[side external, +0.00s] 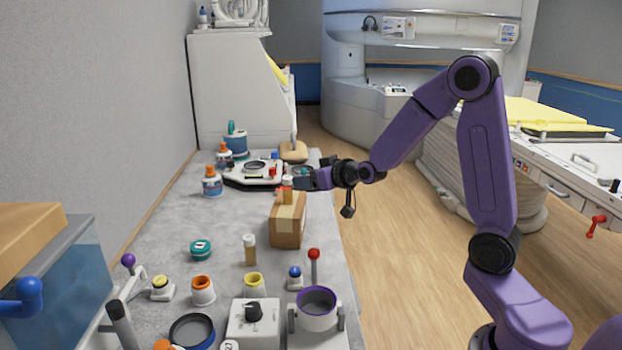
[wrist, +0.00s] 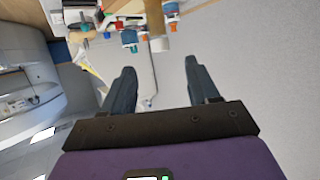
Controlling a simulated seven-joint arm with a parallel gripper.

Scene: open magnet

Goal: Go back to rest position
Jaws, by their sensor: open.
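My gripper (side external: 303,181) is at the far half of the grey counter, with my purple arm reaching in from the right. A small amber vial (side external: 287,194) with a pale and red top stands at the cardboard box (side external: 287,222). The fingertips are close beside the vial's top in the side view. I cannot tell whether they touch it.
The counter (side external: 222,224) holds a second vial (side external: 250,250), a teal-lidded jar (side external: 200,250), glue bottles (side external: 212,182) and a white-and-black device (side external: 255,172). A purple-rimmed cup (side external: 317,301) and a red-knobbed lever (side external: 314,262) stand in front. Open floor (side external: 390,260) lies right of the counter.

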